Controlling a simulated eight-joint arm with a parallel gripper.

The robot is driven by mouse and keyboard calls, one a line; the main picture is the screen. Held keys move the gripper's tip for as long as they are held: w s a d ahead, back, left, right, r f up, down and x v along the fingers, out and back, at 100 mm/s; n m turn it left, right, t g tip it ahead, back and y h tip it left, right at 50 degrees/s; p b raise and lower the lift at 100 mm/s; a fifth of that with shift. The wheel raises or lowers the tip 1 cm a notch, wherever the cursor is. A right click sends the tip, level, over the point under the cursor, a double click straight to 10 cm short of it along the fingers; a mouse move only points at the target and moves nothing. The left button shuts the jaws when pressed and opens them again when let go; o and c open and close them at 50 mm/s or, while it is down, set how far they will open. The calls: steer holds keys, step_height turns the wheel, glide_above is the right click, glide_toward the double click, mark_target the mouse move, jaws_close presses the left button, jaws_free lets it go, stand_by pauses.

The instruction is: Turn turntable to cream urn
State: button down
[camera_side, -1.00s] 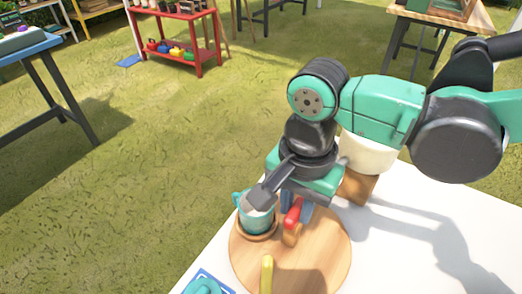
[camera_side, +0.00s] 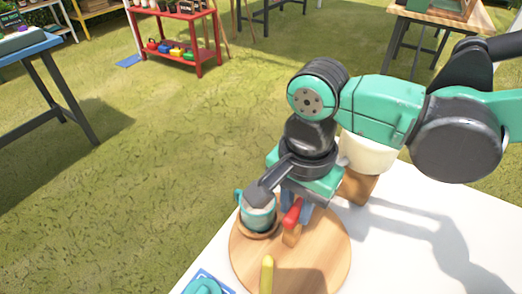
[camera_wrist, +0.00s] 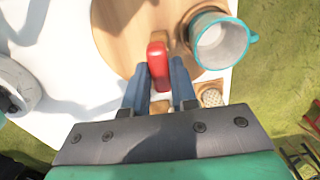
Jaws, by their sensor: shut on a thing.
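The turntable is a round wooden disc (camera_side: 325,250) on a white table; part of it also shows in the wrist view (camera_wrist: 120,40). A red handle (camera_side: 292,214) stands on it near its far edge. My gripper (camera_wrist: 160,72) points down and its blue fingers are shut on the red handle (camera_wrist: 157,55). A yellow handle (camera_side: 267,275) stands nearer the disc's front. The cream urn (camera_side: 368,155) stands beyond the disc, partly hidden behind my arm.
A teal mug (camera_side: 258,218) sits on a round wooden coaster (camera_side: 255,235) close beside my gripper, at the disc's left edge. A teal object (camera_side: 204,287) lies on a blue mat at the bottom edge. The white table top (camera_side: 420,250) is clear on the right.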

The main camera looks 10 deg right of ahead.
steer(key=shift+m, duration=7.2)
steer(key=c, duration=0.7)
jaws_free()
steer(key=shift+r, duration=0.1)
